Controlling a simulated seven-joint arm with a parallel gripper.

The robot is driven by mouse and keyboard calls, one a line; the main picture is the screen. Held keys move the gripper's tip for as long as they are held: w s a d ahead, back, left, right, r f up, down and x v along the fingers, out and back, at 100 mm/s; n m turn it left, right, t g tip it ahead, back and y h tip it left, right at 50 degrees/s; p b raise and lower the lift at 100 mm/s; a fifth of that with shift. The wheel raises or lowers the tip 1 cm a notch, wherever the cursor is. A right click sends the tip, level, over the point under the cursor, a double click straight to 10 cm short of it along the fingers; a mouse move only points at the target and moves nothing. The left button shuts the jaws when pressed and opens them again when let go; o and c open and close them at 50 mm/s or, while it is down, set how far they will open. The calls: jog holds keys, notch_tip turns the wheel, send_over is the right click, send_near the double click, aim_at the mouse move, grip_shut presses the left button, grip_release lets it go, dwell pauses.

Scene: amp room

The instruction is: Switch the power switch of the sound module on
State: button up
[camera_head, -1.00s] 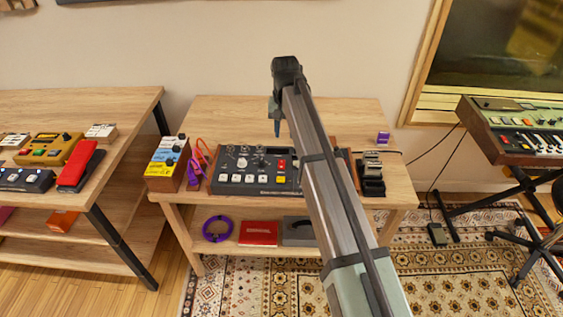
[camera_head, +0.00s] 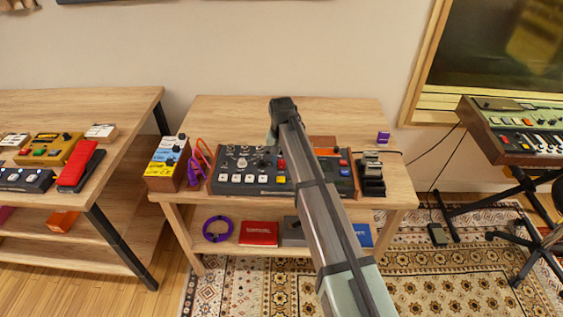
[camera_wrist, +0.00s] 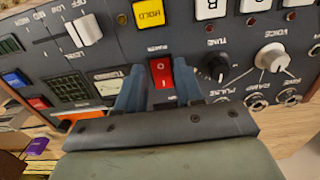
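The sound module (camera_head: 240,180), a dark box with knobs and colored buttons, sits on the middle wooden table. In the wrist view its panel (camera_wrist: 210,43) fills most of the picture. The red power switch (camera_wrist: 160,72) is a rocker by the POWER label, with a white "I" mark near its lower end. My gripper (camera_wrist: 160,84) is open, its two blue-grey fingers apart on either side of the switch. I cannot tell whether they touch the switch or panel. In the head view my arm's end hides the fingertips and part of the module.
A yellow HOLD button (camera_wrist: 148,13), a white slider (camera_wrist: 88,29) and the VOICE knob (camera_wrist: 271,58) are close to the gripper. The table's back is clear.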

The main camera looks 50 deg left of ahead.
jog(key=shift+f, duration=0.6)
grip_shut()
